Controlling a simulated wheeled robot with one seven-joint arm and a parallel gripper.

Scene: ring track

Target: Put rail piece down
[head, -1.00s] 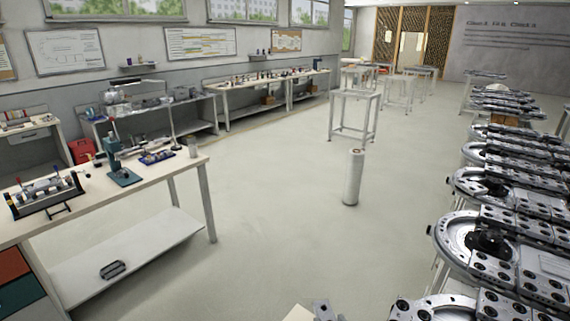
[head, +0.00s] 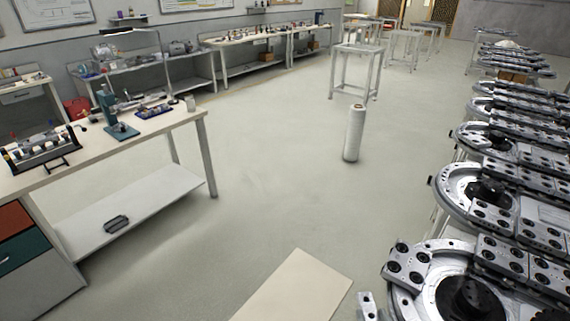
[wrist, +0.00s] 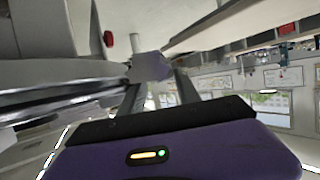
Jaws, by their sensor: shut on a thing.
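In the wrist view my gripper (wrist: 155,76) has its two dark fingers closed on a small grey piece, the rail piece (wrist: 148,66). The piece sits at the fingertips, and its far side and detail are hard to make out. The wrist picture looks upside down. My gripper does not clearly show in the head view. A small metal part (head: 365,306) shows at the bottom edge of the head view, cut off; I cannot tell whether it is the held piece.
A pale tabletop (head: 292,290) enters at the bottom centre. Ring tracks with carriages (head: 470,190) line the right side. A workbench (head: 150,125) with tools stands left. A white cylinder (head: 354,135) stands on the open floor, with a small table (head: 356,62) behind it.

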